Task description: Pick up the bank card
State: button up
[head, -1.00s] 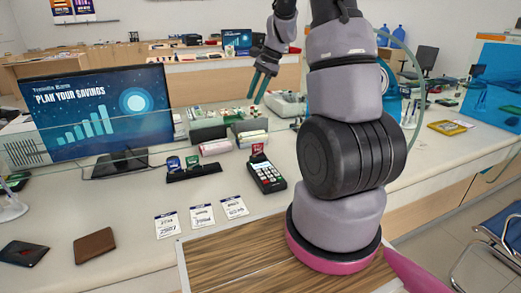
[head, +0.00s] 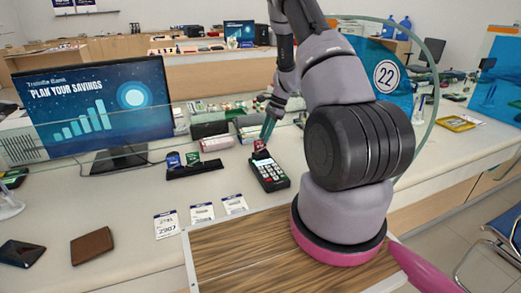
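A small red card (head: 260,148) stands at the top end of a dark card terminal (head: 269,173) on the counter; it looks like the bank card. My gripper (head: 265,134) points down just above and behind the red card, its teal fingers close to the card's top edge. The fingers overlap in this view, so I cannot tell their gap or whether they touch the card. A blue card (head: 173,160) and a green card (head: 193,158) stand in a black holder (head: 195,170) to the left.
A monitor (head: 95,108) stands at the left. A pink roll (head: 216,144) and dark boxes (head: 210,129) lie behind the terminal. Paper number tickets (head: 166,224), a brown wallet (head: 92,246) and a black wallet (head: 20,253) lie in front. A clear round panel (head: 432,62) rises behind my arm.

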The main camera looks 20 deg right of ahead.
jog(key=x, duration=0.5)
jog(key=shift+w, duration=0.1)
grip_shut()
jog(key=shift+r, duration=0.1)
notch_tip(320, 180, up, 10)
jog(key=shift+f, duration=0.1)
dwell(0.5)
notch_tip(320, 180, up, 5)
jog(key=shift+f, duration=0.2)
dwell(0.6)
